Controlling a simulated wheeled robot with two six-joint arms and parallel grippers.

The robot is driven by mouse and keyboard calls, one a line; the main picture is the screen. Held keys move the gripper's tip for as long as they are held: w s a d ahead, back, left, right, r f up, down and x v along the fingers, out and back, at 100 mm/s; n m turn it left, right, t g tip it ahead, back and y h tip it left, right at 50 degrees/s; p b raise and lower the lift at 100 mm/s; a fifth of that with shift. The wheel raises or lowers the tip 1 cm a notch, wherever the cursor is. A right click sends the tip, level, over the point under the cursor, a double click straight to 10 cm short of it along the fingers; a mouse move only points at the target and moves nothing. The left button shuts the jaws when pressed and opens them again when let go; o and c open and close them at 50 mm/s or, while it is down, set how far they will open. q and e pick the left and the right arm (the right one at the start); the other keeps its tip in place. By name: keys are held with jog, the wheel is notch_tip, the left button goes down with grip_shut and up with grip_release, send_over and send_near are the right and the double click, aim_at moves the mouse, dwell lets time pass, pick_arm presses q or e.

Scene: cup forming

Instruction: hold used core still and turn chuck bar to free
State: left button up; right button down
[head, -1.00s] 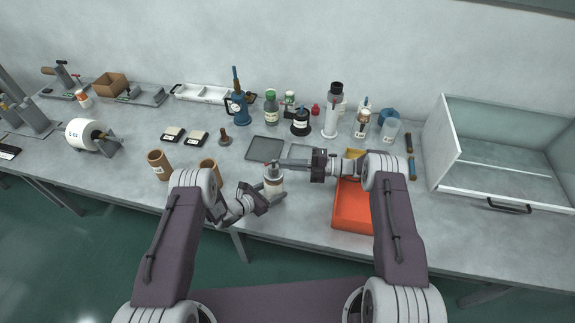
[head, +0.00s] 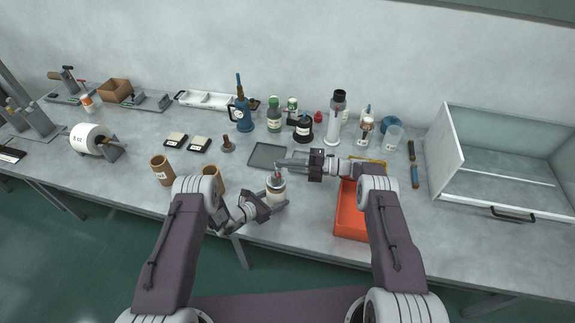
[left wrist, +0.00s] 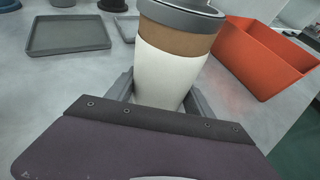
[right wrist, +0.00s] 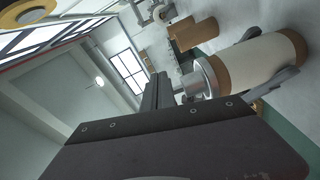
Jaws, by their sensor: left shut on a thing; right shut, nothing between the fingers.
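The used core (head: 276,194) stands upright at the bench's front, a tube with a white band and brown ends. My left gripper (head: 268,208) is shut around its white middle. In the left wrist view the core (left wrist: 168,70) has a grey ring at its top; the chuck bar is not clearly seen there. In the right wrist view a metal chuck (right wrist: 203,77) sits in the core's end. My right gripper (head: 283,163) is shut and empty, its fingertips just above and behind the core's top. Whether they touch the bar cannot be told.
An orange bin (head: 350,215) stands right of the core, below my right arm. A grey tray (head: 268,155) lies behind the core. Brown tubes (head: 161,170) stand to the left. Several bottles stand at the back, and a clear-walled case (head: 500,170) is at the right.

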jog(key=shift+w+a, duration=0.15)
jog(key=shift+w, duration=0.1)
dwell(0.5)
